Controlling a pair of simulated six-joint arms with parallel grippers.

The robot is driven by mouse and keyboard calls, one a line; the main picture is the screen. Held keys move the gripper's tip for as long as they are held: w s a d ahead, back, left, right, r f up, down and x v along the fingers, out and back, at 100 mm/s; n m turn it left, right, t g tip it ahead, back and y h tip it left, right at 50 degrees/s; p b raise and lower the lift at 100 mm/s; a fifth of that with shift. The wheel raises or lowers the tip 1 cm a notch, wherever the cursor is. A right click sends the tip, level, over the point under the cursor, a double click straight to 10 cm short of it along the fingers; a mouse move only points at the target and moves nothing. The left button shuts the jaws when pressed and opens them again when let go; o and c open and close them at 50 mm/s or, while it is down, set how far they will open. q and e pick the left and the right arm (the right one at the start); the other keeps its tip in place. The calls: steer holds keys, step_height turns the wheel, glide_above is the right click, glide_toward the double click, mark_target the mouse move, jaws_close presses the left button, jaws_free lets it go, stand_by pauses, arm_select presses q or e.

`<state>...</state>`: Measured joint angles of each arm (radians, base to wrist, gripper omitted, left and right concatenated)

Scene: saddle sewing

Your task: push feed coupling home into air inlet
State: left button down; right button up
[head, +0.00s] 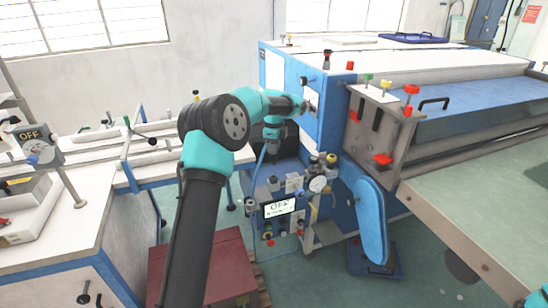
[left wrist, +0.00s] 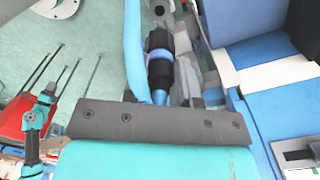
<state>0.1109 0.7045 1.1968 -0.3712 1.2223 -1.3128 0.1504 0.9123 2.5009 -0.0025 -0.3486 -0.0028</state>
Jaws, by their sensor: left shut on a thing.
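My left gripper (head: 271,149) is beside the blue machine, above the air unit, with its jaws pointing down. In the left wrist view, my left gripper (left wrist: 163,98) is shut on the feed coupling (left wrist: 160,68), a black cylinder with a blue ring. My right gripper is not identifiable in either view.
The blue machine (head: 300,75) rises close on the right, with a blue rounded cover (head: 372,222) below. A red-brown platform (head: 225,280) stands on the floor. A white-topped bench (head: 65,225) is at left.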

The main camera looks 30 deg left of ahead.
mark_target(273, 164)
arm_select(q)
steer(key=shift+f, duration=0.1)
stand_by(0.3)
steer(key=shift+f, duration=2.45)
steer(key=shift+f, duration=1.6)
steer(key=c, duration=0.8)
jaws_free()
step_height(273, 164, up, 17)
steer(key=shift+r, duration=0.2)
stand_by(0.7)
